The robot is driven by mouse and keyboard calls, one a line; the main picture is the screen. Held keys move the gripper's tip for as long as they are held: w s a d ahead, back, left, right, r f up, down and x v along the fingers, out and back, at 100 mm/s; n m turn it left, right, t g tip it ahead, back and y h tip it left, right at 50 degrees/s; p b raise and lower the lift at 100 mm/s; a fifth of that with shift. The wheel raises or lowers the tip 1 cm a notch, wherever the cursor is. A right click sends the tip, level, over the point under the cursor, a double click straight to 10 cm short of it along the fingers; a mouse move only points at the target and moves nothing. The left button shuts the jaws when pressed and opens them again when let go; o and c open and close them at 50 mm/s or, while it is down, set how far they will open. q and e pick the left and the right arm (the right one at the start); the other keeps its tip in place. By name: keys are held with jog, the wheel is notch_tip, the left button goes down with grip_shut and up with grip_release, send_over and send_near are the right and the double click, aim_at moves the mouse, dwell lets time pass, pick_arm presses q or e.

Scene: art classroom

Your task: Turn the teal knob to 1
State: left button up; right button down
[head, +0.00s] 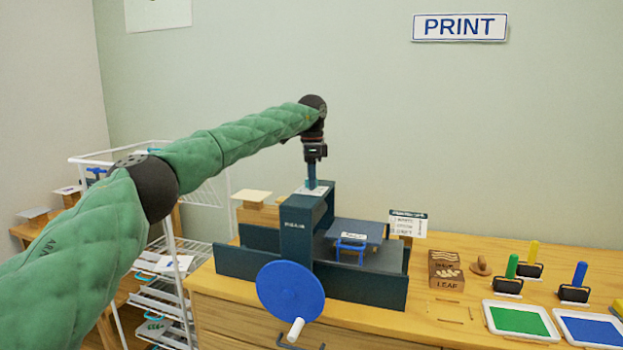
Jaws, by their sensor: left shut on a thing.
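The teal knob (312,183) stands on top of the dark blue printing press (297,222), over a pale dial plate (310,191). My left gripper (315,160) points straight down above the press and is shut on the knob, hiding its upper part. The numbers on the dial plate are too small to read, so the knob's setting cannot be told. My right gripper is not in view.
A blue crank wheel (290,291) with a white handle is on the press's front. A blue-handled plate lies on the press bed (375,258). Stamps, rollers, and green (520,321) and blue (592,330) ink trays stand right. A white wire rack (172,270) stands left.

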pick_arm(q)
jog(key=shift+r, duration=0.15)
jog(key=o, duration=1)
notch_tip(320, 180, up, 7)
jog(key=shift+f, duration=0.1)
jog(key=shift+r, duration=0.35)
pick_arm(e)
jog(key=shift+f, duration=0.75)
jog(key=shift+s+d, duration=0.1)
